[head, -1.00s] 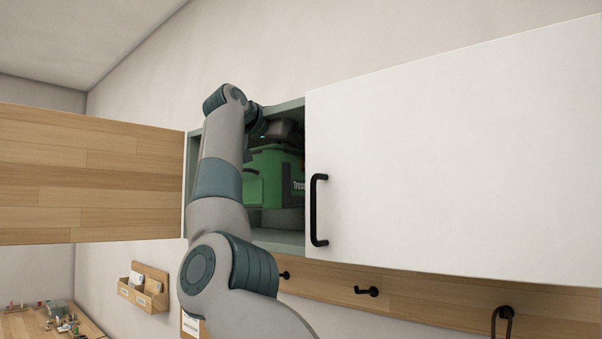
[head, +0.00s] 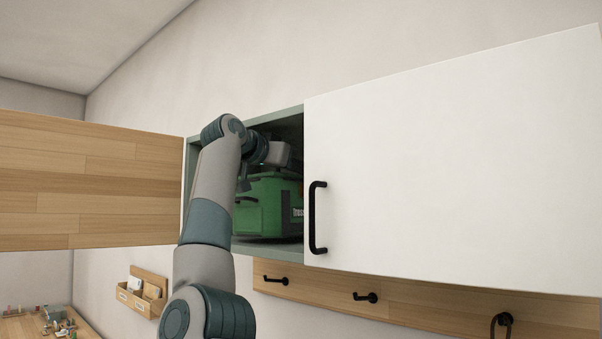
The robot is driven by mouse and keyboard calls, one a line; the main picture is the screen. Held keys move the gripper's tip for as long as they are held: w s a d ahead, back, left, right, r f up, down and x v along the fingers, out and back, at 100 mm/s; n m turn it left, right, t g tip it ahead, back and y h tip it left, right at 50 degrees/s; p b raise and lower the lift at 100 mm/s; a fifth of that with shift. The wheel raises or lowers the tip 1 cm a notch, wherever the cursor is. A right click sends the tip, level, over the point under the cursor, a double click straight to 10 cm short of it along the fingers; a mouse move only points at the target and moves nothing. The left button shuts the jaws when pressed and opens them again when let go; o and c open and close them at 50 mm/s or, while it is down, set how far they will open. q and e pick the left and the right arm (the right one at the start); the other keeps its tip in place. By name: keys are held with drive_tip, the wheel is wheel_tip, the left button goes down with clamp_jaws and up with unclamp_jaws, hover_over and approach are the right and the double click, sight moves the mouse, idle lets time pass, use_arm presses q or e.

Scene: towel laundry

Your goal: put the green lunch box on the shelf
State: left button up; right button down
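The green lunch box (head: 262,205) is inside the open left part of the wall cabinet (head: 290,119). It looks upright, and its underside appears to be down on the cabinet's shelf floor (head: 270,248). My arm partly covers its left side, and the white door covers its right end. My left gripper (head: 284,160) is in the cabinet just above the lunch box's top. Its fingertips are hidden, so I cannot see whether they still hold the box. My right gripper is not in view.
The left wooden door (head: 90,185) stands wide open. The white door (head: 450,160) with a black handle (head: 316,218) closes off the right part. Below are a hook rail (head: 330,295) and a small wall organizer (head: 142,291). The cabinet opening is narrow around my arm.

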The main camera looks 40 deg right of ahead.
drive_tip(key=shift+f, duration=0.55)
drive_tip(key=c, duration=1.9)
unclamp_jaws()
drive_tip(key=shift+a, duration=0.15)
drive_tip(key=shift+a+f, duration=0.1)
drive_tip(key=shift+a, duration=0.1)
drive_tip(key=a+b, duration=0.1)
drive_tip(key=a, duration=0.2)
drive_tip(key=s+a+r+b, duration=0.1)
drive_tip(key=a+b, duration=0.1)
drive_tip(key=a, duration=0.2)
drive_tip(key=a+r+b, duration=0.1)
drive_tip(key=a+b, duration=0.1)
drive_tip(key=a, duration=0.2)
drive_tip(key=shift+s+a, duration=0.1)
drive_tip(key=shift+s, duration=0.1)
